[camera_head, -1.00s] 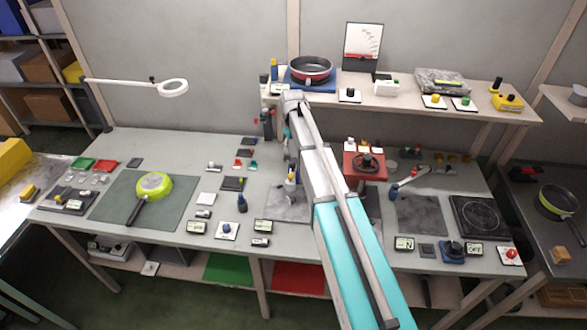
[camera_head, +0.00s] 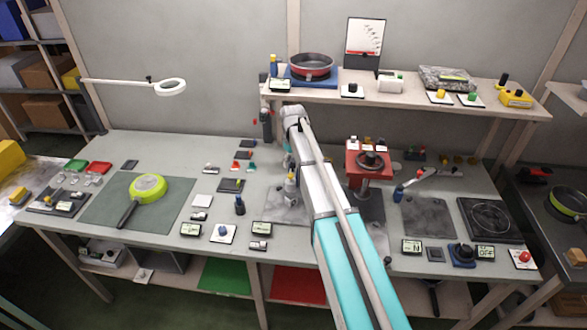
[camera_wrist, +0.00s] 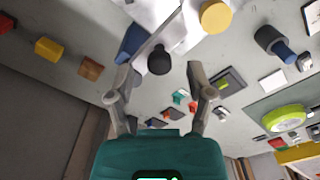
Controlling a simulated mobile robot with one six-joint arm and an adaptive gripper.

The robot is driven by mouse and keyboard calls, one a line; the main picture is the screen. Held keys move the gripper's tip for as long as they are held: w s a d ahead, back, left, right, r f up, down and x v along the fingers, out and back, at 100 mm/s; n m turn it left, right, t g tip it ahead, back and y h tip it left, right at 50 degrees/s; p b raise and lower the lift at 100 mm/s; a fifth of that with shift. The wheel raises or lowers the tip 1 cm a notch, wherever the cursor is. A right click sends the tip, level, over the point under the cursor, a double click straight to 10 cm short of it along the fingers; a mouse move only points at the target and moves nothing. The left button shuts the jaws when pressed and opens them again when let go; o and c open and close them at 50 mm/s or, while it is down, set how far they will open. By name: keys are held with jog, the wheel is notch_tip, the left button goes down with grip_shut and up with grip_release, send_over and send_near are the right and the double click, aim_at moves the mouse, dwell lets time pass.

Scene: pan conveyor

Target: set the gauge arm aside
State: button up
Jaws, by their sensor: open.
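My gripper (camera_wrist: 161,72) is open, with its two fingers apart and nothing clasped. In the wrist view a black ball knob (camera_wrist: 160,61) shows between the fingertips, beside a pale slanting bar (camera_wrist: 156,42) with a blue piece (camera_wrist: 131,43). The bar may be the gauge arm, but I cannot tell for sure. I cannot tell whether the fingers touch the knob. In the head view my arm hides most of this spot. Another slim grey arm with a blue end (camera_head: 399,193) lies farther right, by a dark plate (camera_head: 428,218).
A green pan (camera_head: 148,187) lies on a mat at left. A red stand (camera_head: 368,162) is just right of my arm. A shelf (camera_head: 410,99) with a red pan (camera_head: 311,66) runs along the back. Small blocks and displays crowd the bench around my gripper.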

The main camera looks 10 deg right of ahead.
jog(key=shift+f+b, duration=0.45)
jog(key=shift+f, duration=0.25)
grip_shut()
